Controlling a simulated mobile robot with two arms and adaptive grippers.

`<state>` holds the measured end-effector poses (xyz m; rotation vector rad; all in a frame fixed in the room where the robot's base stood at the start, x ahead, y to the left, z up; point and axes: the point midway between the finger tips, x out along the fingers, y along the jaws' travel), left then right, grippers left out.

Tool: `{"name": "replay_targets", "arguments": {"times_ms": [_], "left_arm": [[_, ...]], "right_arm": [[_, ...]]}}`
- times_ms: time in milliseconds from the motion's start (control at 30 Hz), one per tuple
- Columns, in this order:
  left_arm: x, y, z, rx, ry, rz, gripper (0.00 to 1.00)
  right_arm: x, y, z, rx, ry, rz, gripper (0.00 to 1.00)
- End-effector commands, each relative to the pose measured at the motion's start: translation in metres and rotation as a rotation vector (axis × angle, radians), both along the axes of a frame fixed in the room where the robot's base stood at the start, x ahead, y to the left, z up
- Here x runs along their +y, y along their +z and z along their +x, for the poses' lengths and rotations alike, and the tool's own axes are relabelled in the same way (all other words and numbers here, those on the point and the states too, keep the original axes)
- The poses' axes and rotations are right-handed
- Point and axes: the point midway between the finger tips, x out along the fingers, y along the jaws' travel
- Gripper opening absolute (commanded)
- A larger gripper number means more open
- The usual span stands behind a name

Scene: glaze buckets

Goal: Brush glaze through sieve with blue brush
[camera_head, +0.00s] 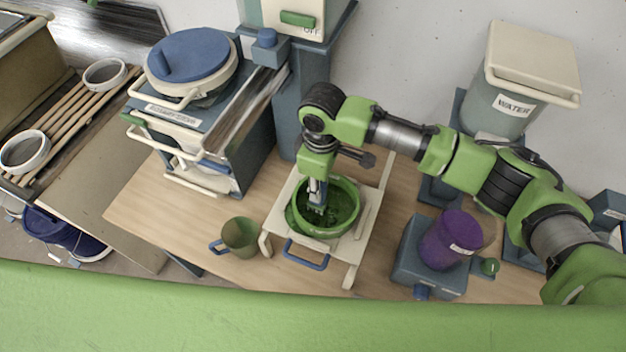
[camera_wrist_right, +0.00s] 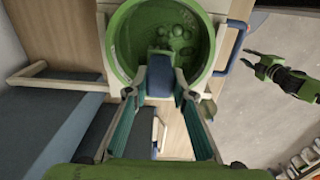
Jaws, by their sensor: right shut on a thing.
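The green sieve bowl (camera_head: 349,207) sits in a cream frame with a blue handle on the wooden table, with dark green glaze inside. It also shows in the right wrist view (camera_wrist_right: 119,40), with bubbles or lumps in the glaze. My right gripper (camera_head: 318,190) points down into the bowl. In the wrist view my right gripper (camera_wrist_right: 161,92) is shut on the blue brush (camera_wrist_right: 186,84), whose lower end reaches over the bowl. The bristles are hidden. My left gripper (camera_wrist_right: 250,60) is away from the table over the floor, its small fingers apart and empty.
A green mug (camera_head: 241,238) stands left of the sieve. A purple jar (camera_head: 451,240) sits on a blue-grey stand to the right. The water container (camera_head: 519,90) is at the back right. A blue-lidded bucket (camera_head: 191,57) and wooden slats with white rings are at the left.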

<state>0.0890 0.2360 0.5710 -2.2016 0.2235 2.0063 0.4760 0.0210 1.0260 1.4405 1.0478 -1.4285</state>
Motion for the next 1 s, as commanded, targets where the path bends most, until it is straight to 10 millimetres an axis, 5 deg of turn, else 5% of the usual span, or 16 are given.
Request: {"name": "replay_targets", "arguments": {"times_ms": [500,1000], "left_arm": [[0.000,0.001,0.000,0.000,0.000,0.000,0.25],[0.000,0.001,0.000,0.000,0.000,0.000,0.25]], "right_arm": [[-0.050,-0.006,-0.017,0.011,-0.005,-0.018,0.00],[-0.048,-0.006,-0.016,0.011,-0.004,-0.020,0.00]]}}
